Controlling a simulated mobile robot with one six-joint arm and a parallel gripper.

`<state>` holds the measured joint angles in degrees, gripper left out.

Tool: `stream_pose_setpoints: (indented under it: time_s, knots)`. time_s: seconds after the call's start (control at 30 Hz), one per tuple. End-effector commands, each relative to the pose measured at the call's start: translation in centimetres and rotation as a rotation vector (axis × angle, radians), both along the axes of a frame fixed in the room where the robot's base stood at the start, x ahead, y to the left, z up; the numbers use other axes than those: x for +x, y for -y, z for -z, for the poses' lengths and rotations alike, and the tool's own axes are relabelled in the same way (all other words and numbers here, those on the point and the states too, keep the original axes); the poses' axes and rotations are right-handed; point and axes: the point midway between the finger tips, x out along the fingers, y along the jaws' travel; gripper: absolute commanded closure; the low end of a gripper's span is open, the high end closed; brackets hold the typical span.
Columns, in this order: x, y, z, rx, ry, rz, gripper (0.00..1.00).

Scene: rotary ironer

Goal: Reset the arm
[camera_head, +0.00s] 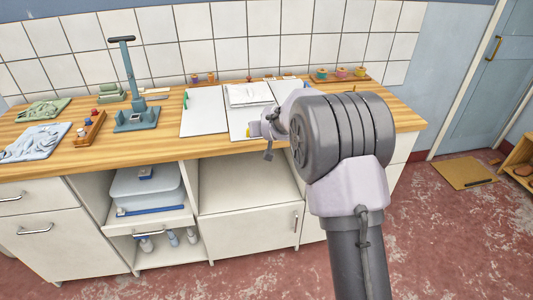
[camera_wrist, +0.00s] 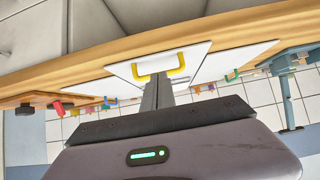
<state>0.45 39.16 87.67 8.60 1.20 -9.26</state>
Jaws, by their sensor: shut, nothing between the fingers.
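My gripper (camera_wrist: 157,88) shows in the wrist view as two grey fingers pressed together, with nothing between them. Just beyond the fingertips in that view is a yellow handle (camera_wrist: 181,71) on a white board (camera_wrist: 190,55). I cannot tell whether the fingers touch it. In the head view my arm reaches over the right part of the wooden counter, and its large grey joint hides much of the wrist and gripper. A bit of yellow shows beside the wrist there, over the white boards (camera_head: 203,120).
On the wooden counter (camera_head: 60,165) stand a blue-green press with a lever (camera_head: 135,115), folded cloths (camera_head: 35,142), a small wooden tray (camera_head: 90,130) and colourful cups (camera_head: 341,73). Tiles back the counter. Cabinets and an open shelf (camera_head: 150,215) lie below.

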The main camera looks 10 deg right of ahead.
Motion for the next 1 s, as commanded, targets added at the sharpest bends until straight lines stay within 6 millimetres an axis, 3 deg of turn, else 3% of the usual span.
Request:
stream_pose_setpoints:
  time_s: [0.03, 0.07, 0.4, 0.47, 0.53, 0.57, 0.63, 0.73, 0.8, 0.9, 1.0]
  knots:
    - [-0.7, 0.0, 2.2, -0.001, 0.005, -0.001, 1.0]
    - [-1.3, 0.0, 2.5, 0.001, 0.006, -0.001, 1.0]
    - [-5.6, 0.0, 3.3, 0.0, 0.005, -0.002, 1.0]
    - [-6.5, 0.0, 2.6, 0.008, 0.0, 0.006, 1.0]
    - [-9.3, 0.1, -0.1, 0.034, -0.025, 0.031, 1.0]
    - [-11.2, 0.0, -1.7, 0.052, -0.044, 0.046, 1.0]
    - [-17.5, -0.2, -5.1, 0.107, -0.106, 0.088, 1.0]
    - [-27.8, -1.0, -7.9, 0.2, -0.202, 0.141, 1.0]
    - [-34.5, -1.8, -8.3, 0.261, -0.266, 0.168, 1.0]
    - [-42.1, -3.0, -7.5, 0.334, -0.34, 0.191, 1.0]
    - [-46.6, -3.9, -6.4, 0.382, -0.39, 0.202, 1.0]
